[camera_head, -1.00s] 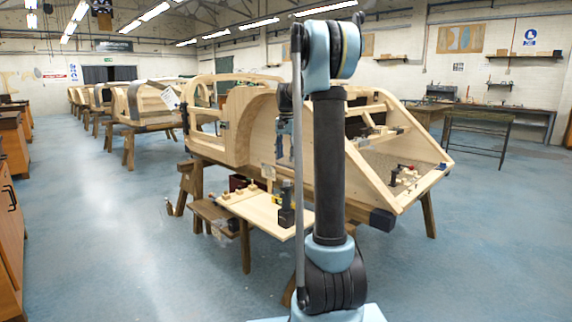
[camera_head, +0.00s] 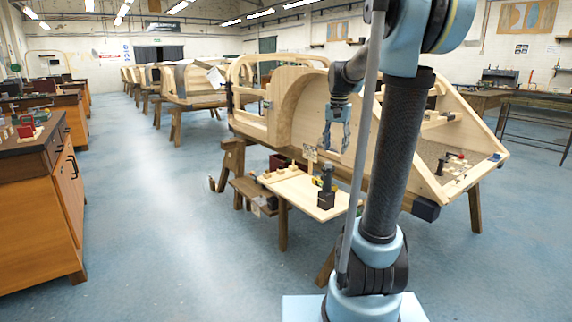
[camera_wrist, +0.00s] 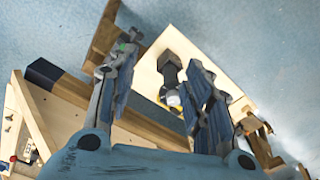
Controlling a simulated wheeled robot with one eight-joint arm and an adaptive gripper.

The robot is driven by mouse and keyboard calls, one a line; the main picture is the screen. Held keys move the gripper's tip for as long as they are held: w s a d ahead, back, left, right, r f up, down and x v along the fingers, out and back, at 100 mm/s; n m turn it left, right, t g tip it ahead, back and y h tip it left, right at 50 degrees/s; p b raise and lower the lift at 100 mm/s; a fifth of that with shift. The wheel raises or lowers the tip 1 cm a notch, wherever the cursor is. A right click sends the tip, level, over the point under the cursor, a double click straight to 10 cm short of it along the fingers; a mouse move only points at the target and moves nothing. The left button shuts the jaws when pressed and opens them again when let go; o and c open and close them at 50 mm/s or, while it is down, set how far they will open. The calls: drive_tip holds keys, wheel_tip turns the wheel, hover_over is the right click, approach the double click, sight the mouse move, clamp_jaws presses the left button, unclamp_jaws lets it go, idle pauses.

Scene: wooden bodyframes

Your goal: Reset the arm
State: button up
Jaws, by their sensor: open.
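My arm rises on the right side of the head view and bends over at the top. My gripper (camera_head: 335,148) hangs from it, pointing down, in front of the wooden bodyframe (camera_head: 285,105) and above the right part of a light board (camera_head: 290,190). Its two fingers are apart with nothing seen between them. In the wrist view the gripper (camera_wrist: 163,52) also shows spread fingers. Beyond them a dark upright tool (camera_wrist: 170,68) stands on the board (camera_wrist: 195,40), apart from the fingers. The tool also shows in the head view (camera_head: 327,188).
A wooden cabinet (camera_head: 35,220) with items on top stands at the left. More bodyframes (camera_head: 190,85) stand in a row behind. A dark table (camera_head: 530,100) is at the right. Blue floor (camera_head: 150,250) is clear between cabinet and bodyframe.

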drive_tip(key=s+f+n, duration=0.2)
drive_tip(key=s+f, duration=0.4)
drive_tip(key=s, duration=0.4)
drive_tip(key=s+f+n+t, duration=0.1)
drive_tip(key=s+f+n, duration=0.1)
drive_tip(key=s+f, duration=0.4)
drive_tip(key=s+f+n, duration=0.1)
drive_tip(key=s+f, duration=0.6)
drive_tip(key=s, duration=0.7)
drive_tip(key=shift+s+n+t, duration=0.15)
drive_tip(key=shift+n+t, duration=0.15)
drive_tip(key=shift+n, duration=0.1)
drive_tip(key=shift+w+f, duration=0.25)
drive_tip(key=shift+w, duration=0.25)
